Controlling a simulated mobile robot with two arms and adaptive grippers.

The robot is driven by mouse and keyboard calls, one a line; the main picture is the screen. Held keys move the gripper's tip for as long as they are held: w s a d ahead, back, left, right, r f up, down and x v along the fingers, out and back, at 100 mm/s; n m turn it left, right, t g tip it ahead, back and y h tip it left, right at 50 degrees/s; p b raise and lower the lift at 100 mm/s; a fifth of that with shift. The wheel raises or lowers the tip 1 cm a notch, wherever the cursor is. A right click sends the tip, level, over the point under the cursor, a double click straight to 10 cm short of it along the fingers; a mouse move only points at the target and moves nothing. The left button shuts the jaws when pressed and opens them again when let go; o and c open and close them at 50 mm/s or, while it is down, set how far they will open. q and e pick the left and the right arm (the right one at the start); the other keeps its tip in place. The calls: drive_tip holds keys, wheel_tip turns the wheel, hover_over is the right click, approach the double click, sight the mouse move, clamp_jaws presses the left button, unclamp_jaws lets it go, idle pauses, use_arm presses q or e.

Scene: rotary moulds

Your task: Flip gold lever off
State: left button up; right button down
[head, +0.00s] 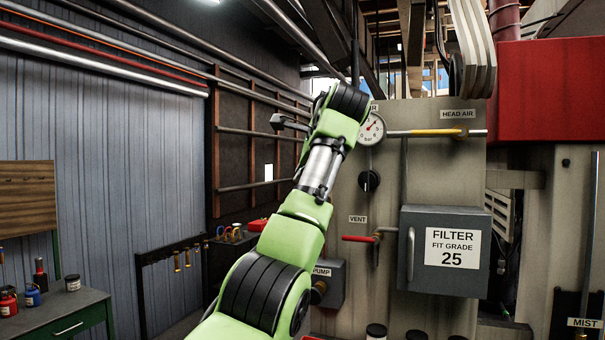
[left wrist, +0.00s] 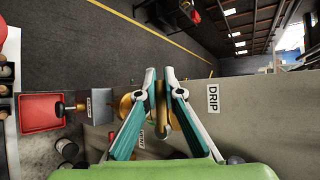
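A lever with a gold-yellow grip (head: 438,132) lies horizontal on the panel by the HEAD AIR label in the head view. My left arm reaches up in front of the panel in the head view, and its fingertips cannot be made out there. In the left wrist view my left gripper (left wrist: 160,73) has its fingertips close together with a narrow gap. A gold-coloured bar (left wrist: 161,104) shows between the fingers; whether they touch it is unclear. A DRIP label (left wrist: 213,99) is beside them on the panel. My right gripper is in neither view.
The panel also bears a gauge (head: 371,129), a black knob (head: 369,181), a red lever (head: 358,239) by VENT and a grey FILTER box (head: 444,251). A red box (head: 546,90) juts out at the upper right. A workbench (head: 65,308) stands at the lower left.

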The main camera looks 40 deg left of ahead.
use_arm(q)
drive_tip(key=o, duration=0.4)
drive_tip(key=shift+o, duration=0.2)
drive_tip(key=shift+s, duration=0.1)
drive_tip(key=shift+r, duration=0.1)
drive_tip(key=v, duration=1.2)
drive_tip(key=shift+d, duration=0.1)
